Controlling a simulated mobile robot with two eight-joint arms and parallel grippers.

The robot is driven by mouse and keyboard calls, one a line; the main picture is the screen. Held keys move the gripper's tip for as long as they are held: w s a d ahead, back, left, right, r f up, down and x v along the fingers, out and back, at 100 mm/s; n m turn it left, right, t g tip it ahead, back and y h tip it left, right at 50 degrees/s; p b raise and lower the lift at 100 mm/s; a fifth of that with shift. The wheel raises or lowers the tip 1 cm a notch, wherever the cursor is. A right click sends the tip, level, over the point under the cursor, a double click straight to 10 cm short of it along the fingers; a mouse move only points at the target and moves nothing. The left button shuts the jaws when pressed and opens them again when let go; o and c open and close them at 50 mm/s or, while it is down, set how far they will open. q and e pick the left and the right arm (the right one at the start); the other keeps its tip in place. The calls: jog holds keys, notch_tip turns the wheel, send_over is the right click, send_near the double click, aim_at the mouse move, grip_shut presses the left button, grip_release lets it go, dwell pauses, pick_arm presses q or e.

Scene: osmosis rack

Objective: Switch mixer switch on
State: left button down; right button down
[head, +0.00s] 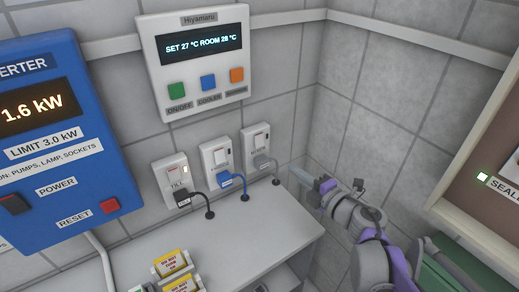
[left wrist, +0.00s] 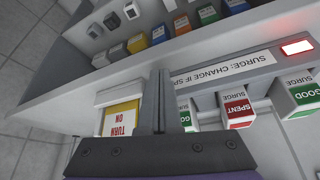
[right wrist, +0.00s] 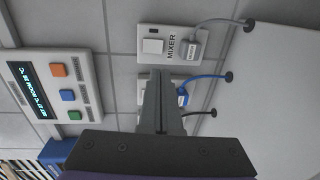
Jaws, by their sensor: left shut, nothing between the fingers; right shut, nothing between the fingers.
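The mixer socket plate (head: 249,136) is the right one of three wall sockets in the head view, with a grey plug and cable. In the right wrist view, its white switch (right wrist: 153,46) sits beside the MIXER label, and a small window (right wrist: 165,29) on the plate looks dark. My right gripper (right wrist: 161,73) is shut and empty, its tips just below the switch in that view; contact cannot be told. In the head view my right gripper (head: 318,188) is right of the socket. My left gripper (left wrist: 160,72) is shut and empty, away from the sockets, in the left wrist view.
Two more sockets with a black plug (head: 184,197) and a blue plug (head: 226,181) stand left of the mixer. A thermostat panel (head: 194,60) hangs above. The counter (head: 262,232) below has a clear right part. The left gripper is near a shelf with labelled boxes (left wrist: 236,106).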

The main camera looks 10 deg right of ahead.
jog(key=shift+s, duration=0.1)
pick_arm(q)
jog(key=shift+r+p, duration=0.4)
jog(key=shift+r, duration=0.05)
pick_arm(e)
send_near(260, 145)
jog(key=x, duration=0.7)
jog(key=shift+d+f, duration=0.1)
